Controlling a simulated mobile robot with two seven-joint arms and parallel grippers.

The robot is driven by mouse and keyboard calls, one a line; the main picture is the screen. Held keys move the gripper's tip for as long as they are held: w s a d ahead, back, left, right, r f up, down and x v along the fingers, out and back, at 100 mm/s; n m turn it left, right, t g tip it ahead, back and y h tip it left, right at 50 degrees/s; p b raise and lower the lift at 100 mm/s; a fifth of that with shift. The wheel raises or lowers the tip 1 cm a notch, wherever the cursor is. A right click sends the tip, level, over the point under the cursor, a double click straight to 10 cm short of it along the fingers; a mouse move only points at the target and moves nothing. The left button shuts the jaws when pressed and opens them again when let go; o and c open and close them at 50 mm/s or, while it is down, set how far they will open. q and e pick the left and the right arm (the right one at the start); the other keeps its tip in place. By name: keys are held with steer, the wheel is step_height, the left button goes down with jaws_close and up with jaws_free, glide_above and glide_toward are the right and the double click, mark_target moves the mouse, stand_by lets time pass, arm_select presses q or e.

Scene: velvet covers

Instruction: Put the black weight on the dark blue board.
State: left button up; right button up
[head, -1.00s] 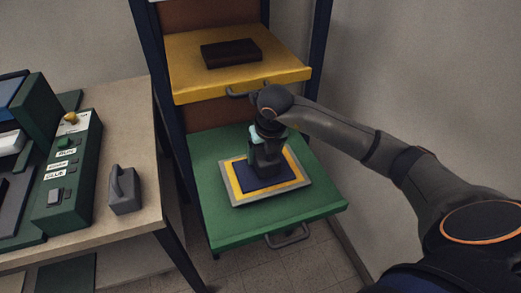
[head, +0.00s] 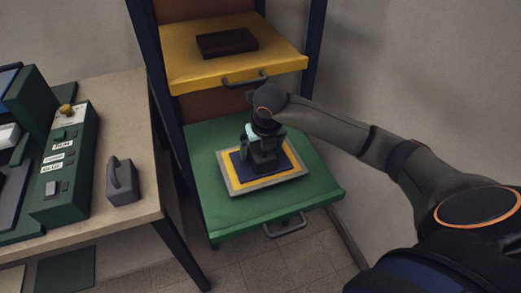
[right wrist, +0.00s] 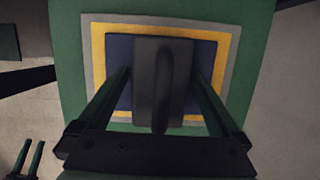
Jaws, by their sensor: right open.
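The black weight (right wrist: 161,82), a dark block with a handle on top, is on the dark blue board (right wrist: 207,55) in the right wrist view. The board has yellow and grey borders and lies on the green drawer shelf; it also shows in the head view (head: 290,160). My right gripper (right wrist: 160,74) points down over the weight, its fingers open on either side with gaps. In the head view my right gripper (head: 264,150) partly hides the weight. Two small dark green prongs (right wrist: 27,158) at the lower left look like my left gripper.
A yellow shelf (head: 285,62) with a dark brown block (head: 227,43) is above the green shelf (head: 230,210). A table (head: 140,208) at left holds a grey handled weight (head: 122,182) and a green control box (head: 68,165). A wall is close on the right.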

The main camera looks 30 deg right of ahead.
steer(key=shift+r, duration=0.1)
steer(key=shift+r, duration=0.25)
steer(key=v, duration=1.1)
steer(key=shift+r+p, duration=0.35)
steer(key=shift+p, duration=0.05)
